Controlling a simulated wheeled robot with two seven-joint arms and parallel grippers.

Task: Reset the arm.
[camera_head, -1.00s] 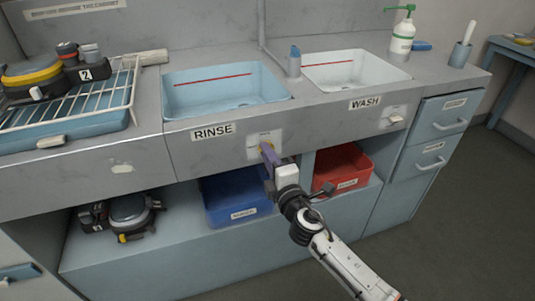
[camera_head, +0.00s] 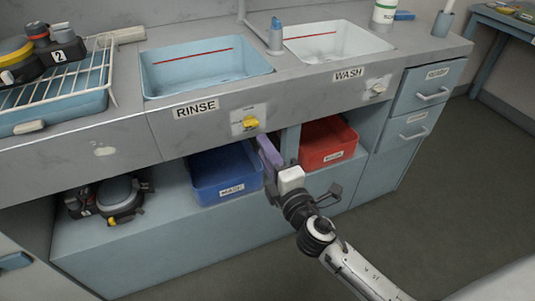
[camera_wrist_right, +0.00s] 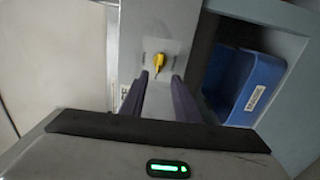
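My right arm comes in from the lower right in the head view. Its gripper (camera_head: 267,152) has purple fingers and is in front of the cabinet, below and right of the yellow knob (camera_head: 250,122) on the RINSE sink panel. In the right wrist view the two fingers (camera_wrist_right: 159,88) stand apart with nothing between them. The yellow knob (camera_wrist_right: 159,62) shows beyond their tips, not touched. My left gripper is not in view.
A blue bin (camera_head: 222,190) and a red bin (camera_head: 327,157) sit on the shelf under the counter, close to my right gripper. The RINSE sink (camera_head: 205,88) and WASH sink (camera_head: 335,55) are above. Open floor (camera_head: 440,190) lies to the right.

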